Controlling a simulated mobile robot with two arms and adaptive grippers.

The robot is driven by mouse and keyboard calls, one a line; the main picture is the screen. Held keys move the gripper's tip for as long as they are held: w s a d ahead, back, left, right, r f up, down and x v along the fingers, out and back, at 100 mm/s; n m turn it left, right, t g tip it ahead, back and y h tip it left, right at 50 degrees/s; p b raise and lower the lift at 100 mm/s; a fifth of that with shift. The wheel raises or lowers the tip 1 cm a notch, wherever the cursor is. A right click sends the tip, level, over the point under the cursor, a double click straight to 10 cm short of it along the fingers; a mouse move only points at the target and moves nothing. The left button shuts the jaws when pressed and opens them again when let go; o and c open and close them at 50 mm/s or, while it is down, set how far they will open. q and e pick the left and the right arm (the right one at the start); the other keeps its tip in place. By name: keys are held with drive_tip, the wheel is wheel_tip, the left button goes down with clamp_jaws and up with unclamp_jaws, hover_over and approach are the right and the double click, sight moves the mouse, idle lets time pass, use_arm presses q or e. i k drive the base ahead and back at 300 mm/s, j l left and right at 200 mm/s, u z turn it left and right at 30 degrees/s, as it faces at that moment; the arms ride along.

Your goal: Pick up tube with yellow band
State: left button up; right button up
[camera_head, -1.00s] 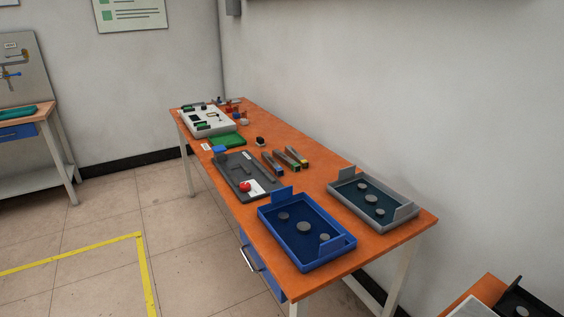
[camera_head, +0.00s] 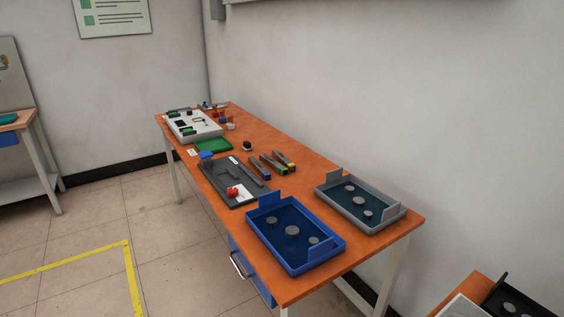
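Several dark tubes lie side by side on the orange tabletop, between the dark grey panel and the wall side. The tube with the yellow band (camera_head: 285,161) is the rightmost one, with a small yellow mark near its front end. To its left lie a tube with a reddish end (camera_head: 273,166) and a tube with a bluish end (camera_head: 260,170). Neither of my grippers is in view.
A blue tray (camera_head: 336,243) and a grey tray (camera_head: 399,213) stand at the table's near end. A dark grey panel with a red button (camera_head: 233,192) lies left of the tubes. A white device (camera_head: 205,131) and green piece (camera_head: 214,145) stand farther back. Floor left of the table is clear.

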sight(281, 157)
drive_tip(key=i+j+z, duration=0.15)
drive_tip(key=j, duration=0.4)
drive_tip(key=i+j+z, duration=0.15)
drive_tip(key=j, duration=0.45)
drive_tip(key=i+j+z, duration=0.15)
drive_tip(key=j, duration=0.45)
drive_tip(key=i+j+z, duration=0.15)
drive_tip(key=j, duration=0.45)
drive_tip(key=i+j+z, duration=0.15)
drive_tip(key=j, duration=0.45)
